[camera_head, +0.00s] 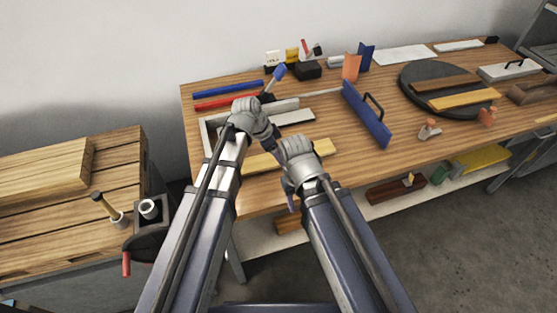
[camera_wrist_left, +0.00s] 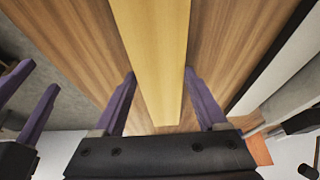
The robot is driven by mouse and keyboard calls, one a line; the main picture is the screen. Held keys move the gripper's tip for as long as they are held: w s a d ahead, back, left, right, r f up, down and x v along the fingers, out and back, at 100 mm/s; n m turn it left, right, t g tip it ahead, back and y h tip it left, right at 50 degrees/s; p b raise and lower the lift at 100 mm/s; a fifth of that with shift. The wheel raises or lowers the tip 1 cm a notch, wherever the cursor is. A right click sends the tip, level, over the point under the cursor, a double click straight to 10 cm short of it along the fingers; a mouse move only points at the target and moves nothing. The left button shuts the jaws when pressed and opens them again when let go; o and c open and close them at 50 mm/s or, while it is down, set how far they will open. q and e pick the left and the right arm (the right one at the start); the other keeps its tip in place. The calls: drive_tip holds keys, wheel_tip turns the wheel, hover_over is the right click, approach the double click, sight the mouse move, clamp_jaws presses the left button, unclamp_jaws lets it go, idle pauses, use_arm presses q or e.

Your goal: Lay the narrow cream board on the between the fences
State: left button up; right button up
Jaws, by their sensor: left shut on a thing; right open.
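A narrow pale yellow-cream board (camera_head: 318,150) lies low over the near left part of the wooden table. In the left wrist view the board (camera_wrist_left: 155,50) runs lengthwise between the purple fingers of my left gripper (camera_wrist_left: 163,105), which is shut on it. In the head view my left gripper (camera_head: 273,142) reaches down to the board's middle. My right gripper (camera_head: 290,195) is open and empty near the table's front edge; its fingers also show at the left of the left wrist view. Pale fence-like strips (camera_head: 206,140) stand behind and left of the board, partly hidden by my left arm.
A blue float (camera_head: 367,115) with a handle stands right of the board. A dark round plate (camera_head: 410,75) holds a brown and a yellow board. Blue (camera_head: 228,90) and red (camera_head: 225,102) bars lie at the back left. A crate-like bench (camera_head: 60,225) stands at left.

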use_arm(q)
drive_tip(key=shift+f, duration=0.4)
use_arm(e)
drive_tip(key=shift+f, duration=0.45)
use_arm(q)
drive_tip(key=shift+f, duration=0.15)
drive_tip(key=o, duration=1.6)
drive_tip(key=shift+c, duration=0.2)
use_arm(e)
drive_tip(key=shift+f, duration=0.15)
use_arm(q)
drive_tip(key=p+v, duration=1.1)
drive_tip(key=v, duration=0.1)
use_arm(e)
wheel_tip(320, 180, up, 11)
drive_tip(key=shift+r, duration=0.2)
